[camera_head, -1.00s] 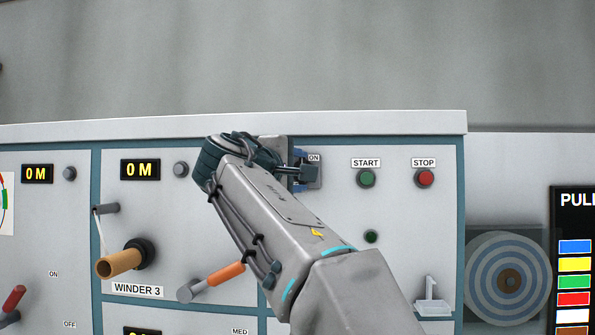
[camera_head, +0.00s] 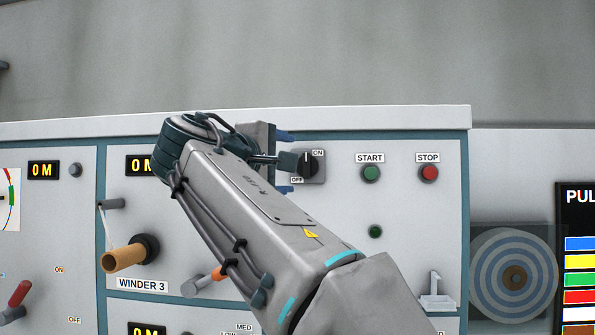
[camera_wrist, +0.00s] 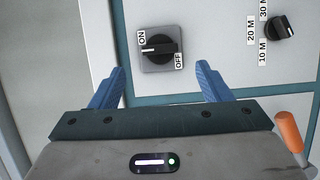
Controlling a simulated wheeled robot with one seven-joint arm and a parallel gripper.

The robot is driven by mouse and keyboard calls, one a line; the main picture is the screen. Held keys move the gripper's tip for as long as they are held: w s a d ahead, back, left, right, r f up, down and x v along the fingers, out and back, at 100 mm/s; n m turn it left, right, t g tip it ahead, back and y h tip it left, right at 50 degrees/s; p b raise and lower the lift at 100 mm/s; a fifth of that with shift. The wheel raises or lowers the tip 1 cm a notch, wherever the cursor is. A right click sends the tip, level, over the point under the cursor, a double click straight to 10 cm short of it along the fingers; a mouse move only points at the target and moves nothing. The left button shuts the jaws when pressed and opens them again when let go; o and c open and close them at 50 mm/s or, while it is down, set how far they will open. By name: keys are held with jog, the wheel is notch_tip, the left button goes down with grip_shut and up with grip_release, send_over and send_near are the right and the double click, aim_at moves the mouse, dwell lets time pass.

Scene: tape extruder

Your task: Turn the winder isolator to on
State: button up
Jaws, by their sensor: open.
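The winder isolator (camera_head: 308,165) is a black rotary knob on a grey square plate, with an ON label at the upper right and an OFF label at the lower left. Its white mark points upward, toward the ON side. In the wrist view the isolator knob (camera_wrist: 160,48) shows fully, its white mark toward the left, near ON. My gripper (camera_head: 285,164) is just left of the isolator in the head view, empty. In the wrist view my gripper (camera_wrist: 160,72) has its blue fingers spread wide, with the knob beyond the gap and clear of both.
Green START (camera_head: 370,173) and red STOP (camera_head: 429,173) buttons are right of the isolator. A smaller selector knob (camera_wrist: 281,27) shows in the wrist view.

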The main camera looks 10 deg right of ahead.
jog(key=v, duration=0.6)
jog(key=shift+s+a, duration=0.25)
jog(key=shift+s, duration=0.05)
